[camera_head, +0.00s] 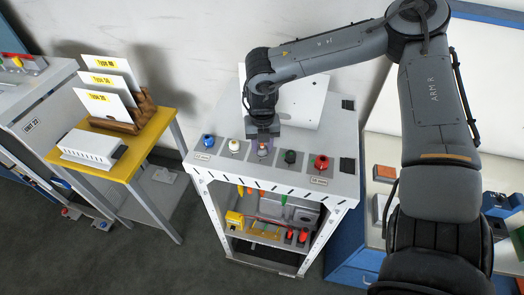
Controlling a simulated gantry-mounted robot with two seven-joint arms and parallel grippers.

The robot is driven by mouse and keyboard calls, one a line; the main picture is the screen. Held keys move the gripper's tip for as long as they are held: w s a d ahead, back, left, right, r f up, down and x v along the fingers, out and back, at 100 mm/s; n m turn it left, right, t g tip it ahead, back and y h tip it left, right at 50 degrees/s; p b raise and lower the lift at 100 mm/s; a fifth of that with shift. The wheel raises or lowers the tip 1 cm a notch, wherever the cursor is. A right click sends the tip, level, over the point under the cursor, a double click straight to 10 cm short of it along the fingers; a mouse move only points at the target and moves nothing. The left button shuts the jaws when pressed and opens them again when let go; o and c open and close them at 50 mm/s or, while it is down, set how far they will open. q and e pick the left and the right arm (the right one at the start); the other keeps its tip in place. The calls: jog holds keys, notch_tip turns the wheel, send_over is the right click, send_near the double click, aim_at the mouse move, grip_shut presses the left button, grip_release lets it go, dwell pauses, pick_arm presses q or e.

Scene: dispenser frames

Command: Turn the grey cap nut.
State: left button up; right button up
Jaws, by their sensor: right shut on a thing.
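The grey cap nut (263,151) is the middle one in a row of caps on top of the white dispenser frame (225,178). My right gripper (262,143) points down over it, with its fingers shut on the nut. The fingers and wrist hide most of the nut. My right arm comes in from the right and reaches across the frame's top. My left gripper is not in view.
A blue cap (208,141) and a white cap (234,146) stand left of the gripper; a dark green cap (290,157) and a red cap (321,162) stand right. A yellow-topped table (133,160) with labelled cards is at left.

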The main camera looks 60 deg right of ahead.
jog(key=m+b, duration=0.2)
jog(key=m, duration=0.1)
jog(key=shift+f+m+b, duration=0.15)
jog(key=shift+m+b, duration=0.15)
jog(key=shift+m, duration=0.1)
jog(key=m+b, duration=0.1)
jog(key=m, duration=0.1)
jog(key=shift+m+b, duration=0.3)
jog(key=shift+m, duration=0.1)
jog(key=m+b, duration=0.1)
jog(key=m, duration=0.1)
jog(key=shift+m, duration=0.3)
jog(key=m+b, duration=0.1)
jog(key=m, duration=0.2)
jog(key=shift+b, duration=0.4)
jog(key=shift+m+b, duration=0.35)
jog(key=shift+m, duration=0.55)
jog(key=shift+r, duration=0.2)
jog(key=o, duration=1)
jog(key=shift+o, duration=0.2)
